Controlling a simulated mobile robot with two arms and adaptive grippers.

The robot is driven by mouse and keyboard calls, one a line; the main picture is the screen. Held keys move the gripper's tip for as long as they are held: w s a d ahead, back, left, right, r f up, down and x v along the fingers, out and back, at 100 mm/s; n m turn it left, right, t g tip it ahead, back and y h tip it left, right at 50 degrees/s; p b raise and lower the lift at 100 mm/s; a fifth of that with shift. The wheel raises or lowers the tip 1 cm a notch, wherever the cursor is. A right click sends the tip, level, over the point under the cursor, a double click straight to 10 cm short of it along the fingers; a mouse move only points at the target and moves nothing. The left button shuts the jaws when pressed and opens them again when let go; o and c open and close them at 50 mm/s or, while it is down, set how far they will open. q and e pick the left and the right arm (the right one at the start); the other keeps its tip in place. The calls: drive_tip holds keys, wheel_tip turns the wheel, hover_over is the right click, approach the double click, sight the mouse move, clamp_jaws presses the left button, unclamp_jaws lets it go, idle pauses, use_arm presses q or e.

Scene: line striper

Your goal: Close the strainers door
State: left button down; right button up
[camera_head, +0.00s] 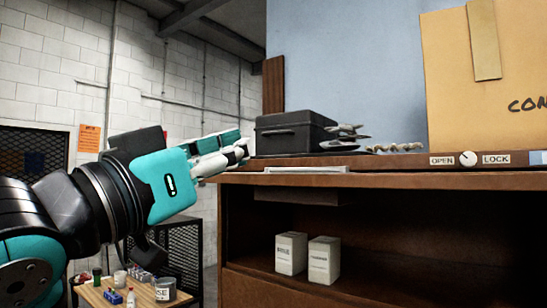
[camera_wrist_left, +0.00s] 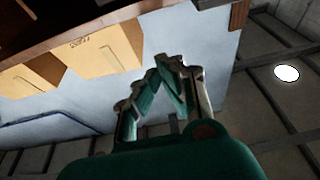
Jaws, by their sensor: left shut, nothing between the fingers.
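No door labelled for strainers can be made out. The brown wooden cabinet (camera_head: 232,225) has an open front, with its dark inside showing and no door panel seen across it. A small dial (camera_head: 467,158) between the words OPEN and LOCK sits on its top edge at the right. My left gripper (camera_head: 243,150) is shut and empty, beside the cabinet's upper left corner at about the height of its top. Its fingers also show drawn together in the left wrist view (camera_wrist_left: 167,68). My right gripper is not in view.
Two white cartons (camera_head: 291,253) stand inside the cabinet. A black case (camera_head: 292,133), a cardboard box (camera_head: 480,90) and small metal parts (camera_head: 345,130) rest on top. A low wooden table (camera_head: 120,296) with jars and small items stands at lower left.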

sight(316, 182)
use_arm(q)
drive_tip(key=r+p+x, duration=0.1)
drive_tip(key=p+x, duration=0.5)
drive_tip(key=x, duration=0.4)
wheel_tip(316, 182, down, 5)
drive_tip(key=shift+s+r+p, duration=0.15)
drive_tip(key=shift+s+p, duration=0.05)
drive_tip(key=shift+p, duration=0.55)
drive_tip(key=shift+d, duration=0.1)
